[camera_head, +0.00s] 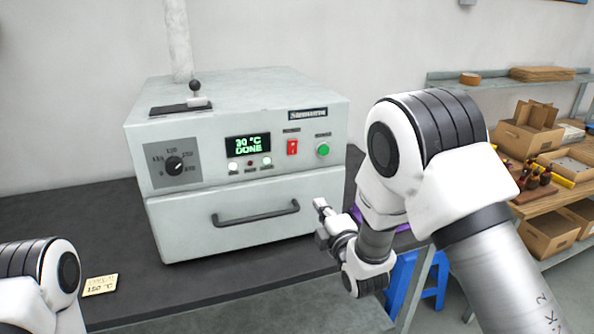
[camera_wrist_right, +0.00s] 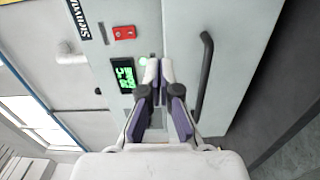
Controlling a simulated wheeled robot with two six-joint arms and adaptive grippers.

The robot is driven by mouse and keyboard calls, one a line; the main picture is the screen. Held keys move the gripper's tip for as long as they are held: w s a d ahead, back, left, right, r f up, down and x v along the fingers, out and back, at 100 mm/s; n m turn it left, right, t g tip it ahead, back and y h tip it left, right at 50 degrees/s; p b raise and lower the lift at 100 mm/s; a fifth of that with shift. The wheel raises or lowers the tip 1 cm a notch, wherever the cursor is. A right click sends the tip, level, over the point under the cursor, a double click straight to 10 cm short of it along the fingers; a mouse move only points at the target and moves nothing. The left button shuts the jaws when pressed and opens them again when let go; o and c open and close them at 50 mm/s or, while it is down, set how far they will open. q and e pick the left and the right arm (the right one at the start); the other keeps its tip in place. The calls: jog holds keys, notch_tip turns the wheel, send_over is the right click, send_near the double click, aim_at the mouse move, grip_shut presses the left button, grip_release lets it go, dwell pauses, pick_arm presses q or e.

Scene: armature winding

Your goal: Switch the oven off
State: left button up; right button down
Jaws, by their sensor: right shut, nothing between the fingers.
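The oven (camera_head: 165,220) is a light grey box on the dark bench. Its green display (camera_head: 248,146) reads "30 °C DONE". A red rocker switch (camera_head: 292,147) and a round green button (camera_head: 323,149) sit right of the display. The red switch also shows in the right wrist view (camera_wrist_right: 124,33), near the display (camera_wrist_right: 124,75). A black dial (camera_head: 174,165) is on the front's left. My right gripper (camera_head: 320,212) is shut and empty in front of the oven, below the green button; its fingertips (camera_wrist_right: 158,72) point at the panel. My left gripper is out of view.
A dark drawer handle (camera_head: 257,216) sticks out low on the oven front. A yellow note (camera_head: 100,285) lies on the bench (camera_head: 90,220). A blue stool (camera_head: 425,280) stands below, and shelves with cardboard boxes (camera_head: 550,232) are at the right.

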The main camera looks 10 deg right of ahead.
notch_tip(320, 180, up, 7)
jog(key=t, duration=0.1)
jog(key=shift+w+a+f+n+y, duration=0.15)
jog(key=shift+w+a+n+y, duration=0.15)
jog(key=shift+a, duration=0.1)
jog(key=p, duration=0.6)
send_near(294, 144)
jog(key=w, duration=0.4)
jog(key=w+r, duration=0.1)
jog(key=w, duration=0.1)
jog(key=shift+a, duration=0.4)
jog(key=shift+w+a+f, duration=0.1)
jog(key=shift+w+f, duration=0.1)
jog(key=shift+w, duration=0.4)
